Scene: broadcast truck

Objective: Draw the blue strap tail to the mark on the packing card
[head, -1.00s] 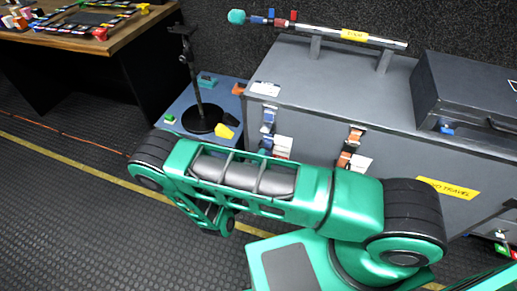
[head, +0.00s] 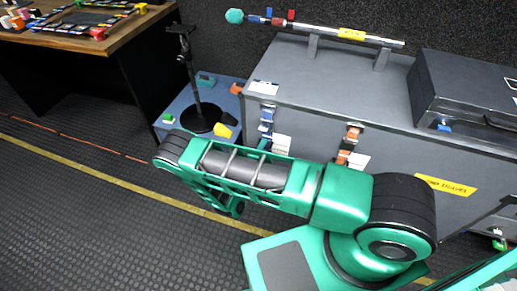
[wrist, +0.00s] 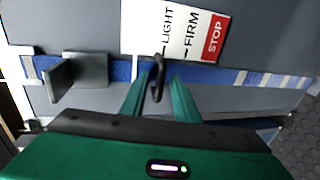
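The blue strap (wrist: 235,76) crosses the grey case in the wrist view; it also shows on the case front in the head view (head: 267,116). A grey buckle (wrist: 85,72) sits on it at left. The white packing card (wrist: 190,32) reads LIGHT, FIRM and a red STOP, with black marks at its strap-side edge. A black hook-like piece (wrist: 157,78) stands at the strap by LIGHT. My gripper (wrist: 161,76) has its green fingers apart, on either side of this black piece, over the strap. Contact cannot be told. My arm hides most of the gripper in the head view.
An orange strap (head: 352,138) with its own card (head: 358,161) is right of the blue one. A dark box (head: 465,95) and a rod on supports (head: 330,32) top the case. A blue side table (head: 175,107) with a black stand (head: 190,75) is left.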

